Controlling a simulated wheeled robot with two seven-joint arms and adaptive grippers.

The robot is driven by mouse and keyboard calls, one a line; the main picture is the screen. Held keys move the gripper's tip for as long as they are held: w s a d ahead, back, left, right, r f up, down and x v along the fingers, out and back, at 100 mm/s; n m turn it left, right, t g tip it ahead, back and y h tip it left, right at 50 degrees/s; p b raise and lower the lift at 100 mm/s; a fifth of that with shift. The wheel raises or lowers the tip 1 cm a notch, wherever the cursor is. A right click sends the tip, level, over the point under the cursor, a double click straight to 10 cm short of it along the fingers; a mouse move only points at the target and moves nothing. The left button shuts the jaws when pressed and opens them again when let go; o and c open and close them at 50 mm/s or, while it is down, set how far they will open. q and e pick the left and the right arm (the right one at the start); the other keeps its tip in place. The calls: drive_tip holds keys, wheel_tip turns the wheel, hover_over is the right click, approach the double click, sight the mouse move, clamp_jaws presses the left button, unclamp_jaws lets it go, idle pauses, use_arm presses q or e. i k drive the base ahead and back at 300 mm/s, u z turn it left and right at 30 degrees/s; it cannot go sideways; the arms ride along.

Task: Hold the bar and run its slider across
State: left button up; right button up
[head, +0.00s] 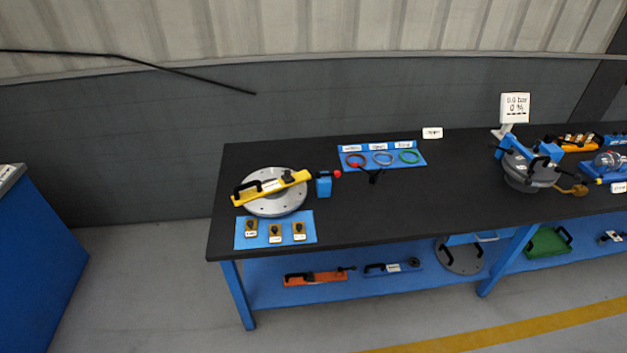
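A yellow bar (268,189) lies across a round grey flange plate (277,207) at the left end of the black bench. It slants up to the right. A black handle (246,187) rises near its left end. A small dark block (288,178), perhaps the slider, sits on the bar toward its right end. Neither of my grippers shows in the head view.
A blue block with a red knob (324,186) stands right of the bar. A blue mat (308,229) with small yellow pieces lies in front. A blue mat with coloured rings (382,157) lies behind. A clamped vessel (530,168) stands farther right. The bench middle (430,200) is clear.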

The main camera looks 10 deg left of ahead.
sight(287, 178)
drive_tip(key=z, duration=0.15)
drive_tip(key=i, duration=1.4)
drive_tip(key=u, duration=0.85)
